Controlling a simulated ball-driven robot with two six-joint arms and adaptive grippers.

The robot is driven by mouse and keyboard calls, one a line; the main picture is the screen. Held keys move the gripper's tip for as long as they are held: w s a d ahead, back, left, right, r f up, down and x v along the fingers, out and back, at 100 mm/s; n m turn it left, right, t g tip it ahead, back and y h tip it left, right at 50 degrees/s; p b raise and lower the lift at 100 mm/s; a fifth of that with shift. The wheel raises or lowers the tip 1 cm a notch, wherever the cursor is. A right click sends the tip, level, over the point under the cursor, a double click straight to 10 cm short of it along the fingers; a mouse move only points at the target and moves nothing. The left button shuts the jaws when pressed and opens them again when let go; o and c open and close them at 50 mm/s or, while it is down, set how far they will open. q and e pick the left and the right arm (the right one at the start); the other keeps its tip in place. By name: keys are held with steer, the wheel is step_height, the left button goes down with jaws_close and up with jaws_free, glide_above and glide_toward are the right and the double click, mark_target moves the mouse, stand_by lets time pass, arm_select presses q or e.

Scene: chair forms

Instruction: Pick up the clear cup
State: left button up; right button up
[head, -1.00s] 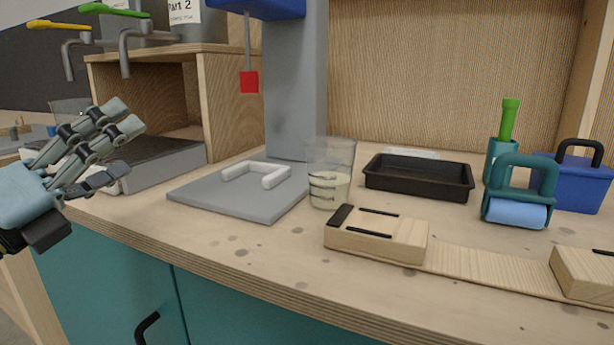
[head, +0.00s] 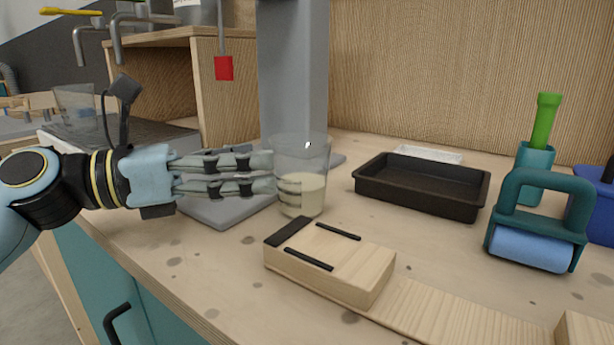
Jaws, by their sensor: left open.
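The clear cup (head: 308,172) stands upright on the wooden counter. It is see-through, with dark marks on its side and a pale filling in its lower part. My left gripper (head: 262,173) reaches in from the left, with its fingers level and pointing right. The fingertips are at the cup's left side, and I cannot tell whether they touch it. The gripper is open and nothing is held in it. My right gripper is not in view.
A wooden block (head: 330,262) with black strips sits just in front of the cup. A black tray (head: 422,188) is to its right, then a teal roller (head: 540,225). A grey plate (head: 226,212) lies under my left gripper. A grey column rises behind.

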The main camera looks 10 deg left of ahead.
mark_target(304, 153)
arm_select(q)
steer(key=x, duration=0.7)
steer(key=shift+s+d+r, duration=0.1)
steer(key=shift+d, duration=0.15)
steer(key=c, duration=0.9)
